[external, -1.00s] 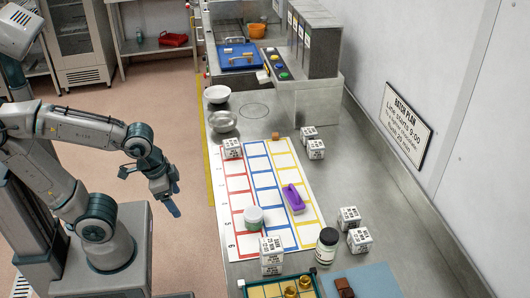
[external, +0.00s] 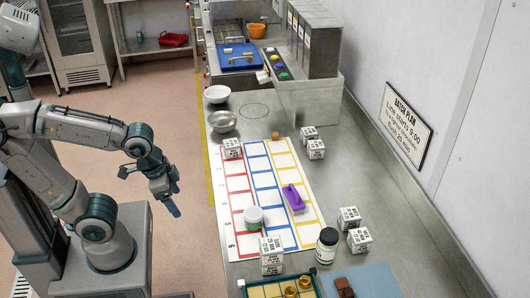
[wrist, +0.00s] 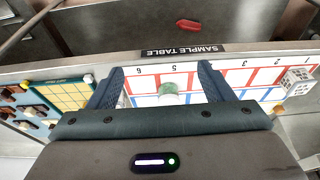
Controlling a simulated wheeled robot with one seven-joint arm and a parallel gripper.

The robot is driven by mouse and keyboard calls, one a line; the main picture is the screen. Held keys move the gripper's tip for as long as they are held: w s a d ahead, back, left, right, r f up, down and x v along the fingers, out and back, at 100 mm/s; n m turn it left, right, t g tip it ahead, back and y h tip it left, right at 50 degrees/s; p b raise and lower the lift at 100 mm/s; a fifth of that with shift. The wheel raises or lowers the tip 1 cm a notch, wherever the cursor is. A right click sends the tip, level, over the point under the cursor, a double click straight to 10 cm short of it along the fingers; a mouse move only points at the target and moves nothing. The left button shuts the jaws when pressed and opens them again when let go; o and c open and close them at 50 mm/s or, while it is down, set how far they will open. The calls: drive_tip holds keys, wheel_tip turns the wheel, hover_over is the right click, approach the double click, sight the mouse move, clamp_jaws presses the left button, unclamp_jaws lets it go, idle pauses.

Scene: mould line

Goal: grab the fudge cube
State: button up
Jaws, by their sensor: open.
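A small caramel-brown cube (external: 275,136), which looks like the fudge cube, sits at the far end of the numbered mat (external: 234,183). A small brown spot near the mat's right end in the wrist view (wrist: 278,109) may be the same cube. My gripper (external: 174,209) is open and empty, over the floor left of the table and well apart from the cube. In the wrist view its two fingers (wrist: 160,76) stand apart, with the mat beyond them.
On the mat are a purple tool (external: 294,198), a pale green round container (external: 253,217) and printed white cubes (external: 232,148). Dark brown pieces (external: 344,287) lie on a blue mat in front.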

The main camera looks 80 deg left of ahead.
drive_tip(key=c, duration=0.5)
drive_tip(key=shift+c, duration=0.2)
drive_tip(key=w+a+r, duration=0.2)
drive_tip(key=w+r, duration=0.1)
drive_tip(key=w, duration=0.3)
drive_tip(key=w+a+r, duration=0.3)
drive_tip(key=w, duration=0.2)
drive_tip(key=m+t+p, duration=0.1)
drive_tip(key=p, duration=0.4)
hover_over(274, 134)
drive_tip(key=s, duration=0.2)
wheel_tip(274, 134, down, 14)
drive_tip(key=shift+a+f, duration=0.1)
drive_tip(key=shift+s+p+x, duration=0.2)
drive_tip(key=shift+p+x, duration=1)
drive_tip(key=shift+x, duration=1.5)
